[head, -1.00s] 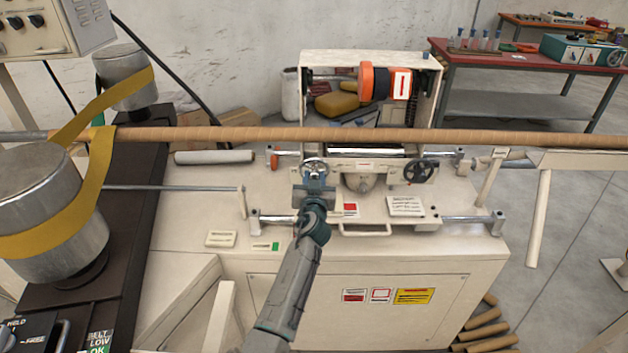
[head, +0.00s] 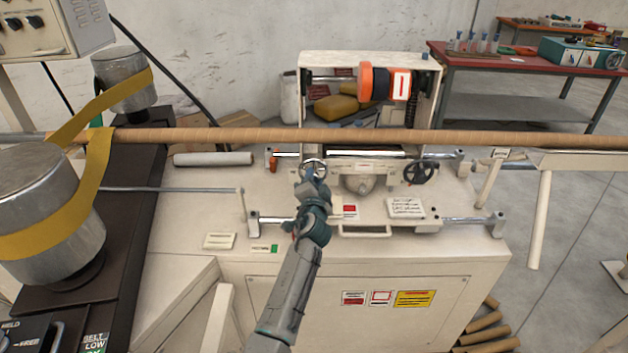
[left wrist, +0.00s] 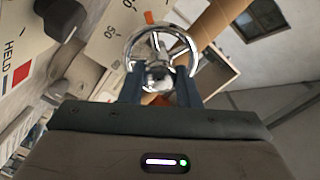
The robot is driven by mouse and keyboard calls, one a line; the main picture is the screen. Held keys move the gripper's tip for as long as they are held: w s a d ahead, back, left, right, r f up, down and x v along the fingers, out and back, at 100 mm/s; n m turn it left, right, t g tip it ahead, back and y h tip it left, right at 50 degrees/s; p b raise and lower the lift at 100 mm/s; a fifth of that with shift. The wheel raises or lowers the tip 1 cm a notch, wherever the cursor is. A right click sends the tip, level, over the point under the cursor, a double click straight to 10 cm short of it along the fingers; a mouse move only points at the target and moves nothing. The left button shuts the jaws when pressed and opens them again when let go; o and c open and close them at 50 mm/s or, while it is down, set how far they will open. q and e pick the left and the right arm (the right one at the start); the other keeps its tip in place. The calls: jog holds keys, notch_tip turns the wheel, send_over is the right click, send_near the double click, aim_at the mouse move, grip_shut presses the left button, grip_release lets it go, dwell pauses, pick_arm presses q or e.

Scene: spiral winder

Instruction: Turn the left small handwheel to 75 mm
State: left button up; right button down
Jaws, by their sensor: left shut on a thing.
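The left small handwheel (head: 309,164) is a chrome wheel at the left of the carriage, below the long brown tube. My left gripper (head: 314,180) is at it, and its arm covers part of the wheel in the head view. In the left wrist view the handwheel (left wrist: 163,31) shows its round rim and spokes. There the two fingers of my left gripper (left wrist: 158,82) are shut on its near, central part. A pale dial plate with black figures (left wrist: 108,33) lies beside the wheel; the setting cannot be read. My right gripper is out of view.
A black handwheel (head: 419,173) sits to the right on the same carriage. The long brown tube (head: 250,137) crosses above. Steel rollers with a yellow belt (head: 92,185) stand at the left. A red table (head: 500,65) is at the back right.

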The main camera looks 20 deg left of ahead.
pick_arm(q)
jog(key=shift+r+m+p, duration=0.1)
jog(key=shift+m+p, duration=0.25)
jog(key=shift+m, duration=1.85)
jog(key=o, duration=0.7)
jog(key=shift+o, duration=1.3)
jog(key=shift+w+a, duration=0.1)
